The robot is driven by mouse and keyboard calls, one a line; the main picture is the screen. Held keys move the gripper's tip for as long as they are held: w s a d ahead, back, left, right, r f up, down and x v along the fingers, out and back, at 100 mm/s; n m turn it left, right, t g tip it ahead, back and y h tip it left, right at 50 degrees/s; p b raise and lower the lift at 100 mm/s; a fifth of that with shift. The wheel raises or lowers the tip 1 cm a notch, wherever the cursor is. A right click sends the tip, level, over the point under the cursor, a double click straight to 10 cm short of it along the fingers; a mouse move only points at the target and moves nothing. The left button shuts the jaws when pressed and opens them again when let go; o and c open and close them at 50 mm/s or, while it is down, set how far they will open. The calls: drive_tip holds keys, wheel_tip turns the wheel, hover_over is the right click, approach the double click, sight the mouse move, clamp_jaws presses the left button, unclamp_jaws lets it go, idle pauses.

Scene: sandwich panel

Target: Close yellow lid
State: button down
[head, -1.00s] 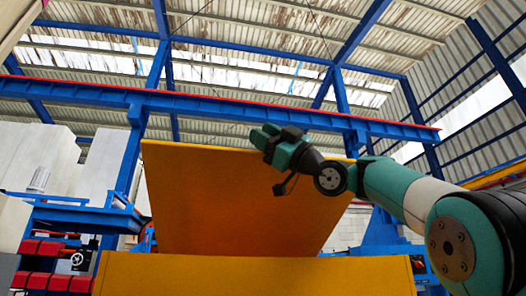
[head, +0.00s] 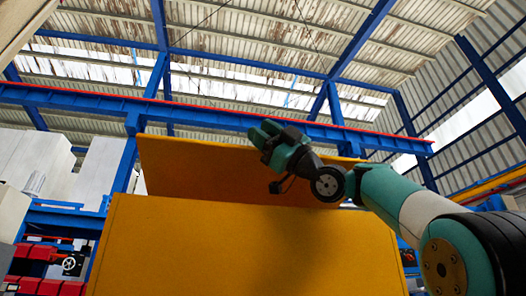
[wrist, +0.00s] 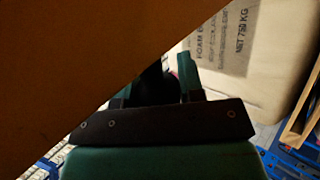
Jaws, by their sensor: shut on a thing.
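The yellow lid (head: 240,178) stands raised behind the yellow front panel (head: 250,250) of the box in the head view. Its lower part is hidden by that panel. In the wrist view the lid (wrist: 80,60) fills the upper left as a dark orange-brown sheet. My gripper (wrist: 165,80) shows there with one green finger clear beside the sheet. The other finger is mostly hidden by it. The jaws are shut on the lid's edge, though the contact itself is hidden.
Blue steel beams (head: 230,120) cross behind the lid. Red parts and a black handwheel (head: 72,263) stand low at the left, below pale blocks (head: 90,175). The wrist view shows a printed foam bag (wrist: 260,60) and blue racking (wrist: 290,165) at the right.

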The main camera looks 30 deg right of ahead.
drive_tip(key=c, duration=0.8)
unclamp_jaws()
drive_tip(key=b+v, duration=0.1)
drive_tip(key=v, duration=0.6)
drive_tip(key=shift+d+f+b, duration=0.15)
drive_tip(key=shift+d+b, duration=0.1)
drive_tip(key=shift+b, duration=0.15)
